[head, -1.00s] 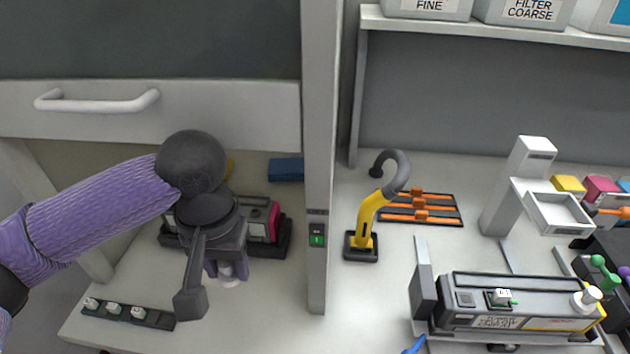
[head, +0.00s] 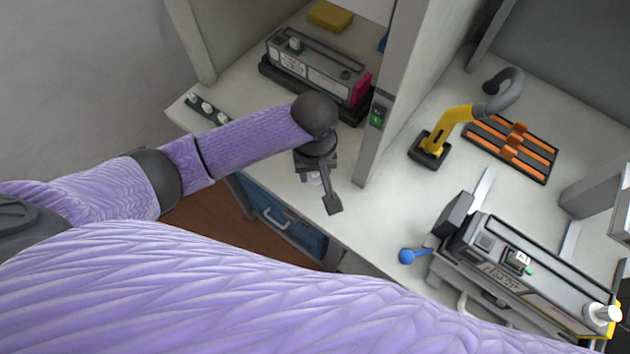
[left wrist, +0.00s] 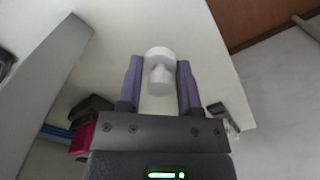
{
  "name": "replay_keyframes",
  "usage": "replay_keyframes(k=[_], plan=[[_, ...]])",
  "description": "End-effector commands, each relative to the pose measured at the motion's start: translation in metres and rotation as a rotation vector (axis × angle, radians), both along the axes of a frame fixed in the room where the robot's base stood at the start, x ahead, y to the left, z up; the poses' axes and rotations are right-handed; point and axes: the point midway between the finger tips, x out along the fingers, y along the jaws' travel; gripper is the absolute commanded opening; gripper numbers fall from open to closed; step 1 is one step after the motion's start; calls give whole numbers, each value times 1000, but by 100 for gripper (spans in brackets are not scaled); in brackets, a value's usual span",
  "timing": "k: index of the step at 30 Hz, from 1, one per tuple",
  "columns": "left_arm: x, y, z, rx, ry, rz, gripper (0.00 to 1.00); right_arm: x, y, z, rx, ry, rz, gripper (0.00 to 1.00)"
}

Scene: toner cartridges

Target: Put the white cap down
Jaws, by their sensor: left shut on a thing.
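My left gripper (head: 316,180) is over the bench strip near the front edge, left of the post, pointing down. In the left wrist view its two purple fingers (left wrist: 160,82) are closed on the white cap (left wrist: 160,60), a short round piece with a wider top. In the head view the cap is mostly hidden by the gripper. I cannot tell whether the cap touches the bench. My right gripper is not in view.
A grey cartridge with a magenta end (head: 318,75) sits behind the gripper. A dark rack of white caps (head: 207,108) lies at the left bench edge. The post (head: 378,130) stands close on the right. A second cartridge (head: 525,275) lies right. Bare bench surrounds the gripper.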

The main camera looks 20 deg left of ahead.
Motion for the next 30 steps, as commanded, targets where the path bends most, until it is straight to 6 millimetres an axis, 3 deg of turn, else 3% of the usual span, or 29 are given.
replay_keyframes(k=[7,16,17,21,22,30], plan=[[0,0,-43,1,0,-2,0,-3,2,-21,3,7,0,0],[0,0,-43,-1,-2,-3,0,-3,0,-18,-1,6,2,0],[0,0,-43,-1,-3,-3,47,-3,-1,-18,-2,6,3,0],[0,0,-43,-1,-3,-3,77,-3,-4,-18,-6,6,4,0],[0,0,-42,-1,-3,-3,80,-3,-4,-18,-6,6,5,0],[1,0,-41,-1,-3,-3,80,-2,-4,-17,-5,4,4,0]])
